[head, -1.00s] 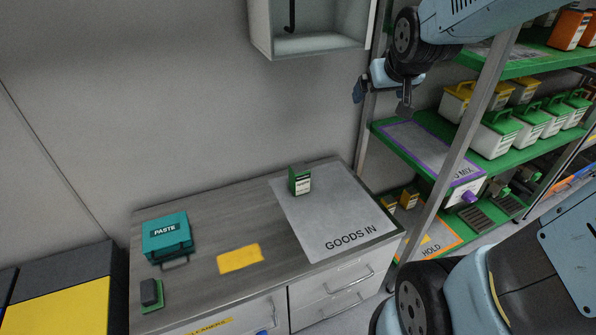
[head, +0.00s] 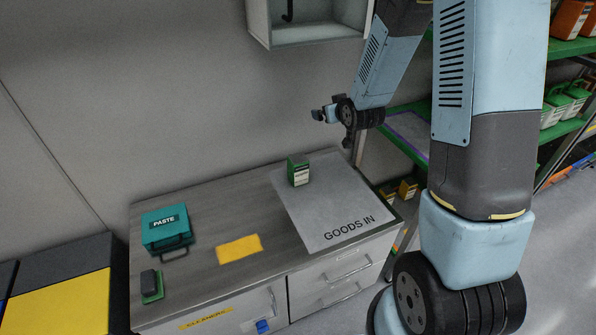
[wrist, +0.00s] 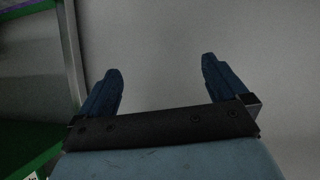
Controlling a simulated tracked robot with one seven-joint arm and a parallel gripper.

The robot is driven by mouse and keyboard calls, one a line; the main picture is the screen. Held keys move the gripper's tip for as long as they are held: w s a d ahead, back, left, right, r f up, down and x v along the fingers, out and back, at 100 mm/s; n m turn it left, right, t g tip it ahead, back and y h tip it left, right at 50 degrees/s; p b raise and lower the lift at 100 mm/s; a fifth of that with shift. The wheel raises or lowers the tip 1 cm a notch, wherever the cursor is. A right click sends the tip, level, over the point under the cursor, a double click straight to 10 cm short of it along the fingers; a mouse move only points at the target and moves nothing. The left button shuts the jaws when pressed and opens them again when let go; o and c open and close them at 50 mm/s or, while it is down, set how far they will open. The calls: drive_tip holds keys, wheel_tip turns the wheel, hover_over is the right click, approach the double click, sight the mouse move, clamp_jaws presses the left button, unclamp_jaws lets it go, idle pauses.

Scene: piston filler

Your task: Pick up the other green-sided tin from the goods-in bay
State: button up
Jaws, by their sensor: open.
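One green-sided tin (head: 298,172) with a pale label stands upright on the grey goods-in mat (head: 335,210), near the mat's back left part. My gripper (head: 326,114) is in the air above and to the right of the tin, clear of it, near the shelf post and the wall. In the wrist view my gripper (wrist: 163,85) has its two blue fingers wide apart with nothing between them. The tin does not show in the wrist view, only grey wall and some green shelf.
A teal PASTE case (head: 166,229), a yellow patch (head: 239,249) and a dark block on a green base (head: 150,285) are left on the bench. A grey wall box (head: 308,25) hangs above. Green shelving (head: 410,150) stands right, partly behind my arm.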

drive_tip(key=a+f+t+y, duration=0.2)
drive_tip(key=a+f, duration=0.2)
drive_tip(key=f, duration=0.9)
drive_tip(key=t+y, duration=0.2)
drive_tip(key=t, duration=0.1)
approach(298, 159)
drive_tip(key=x, duration=1)
drive_tip(key=shift+w+f, duration=0.15)
drive_tip(key=shift+f, duration=0.1)
clamp_jaws()
idle(0.4)
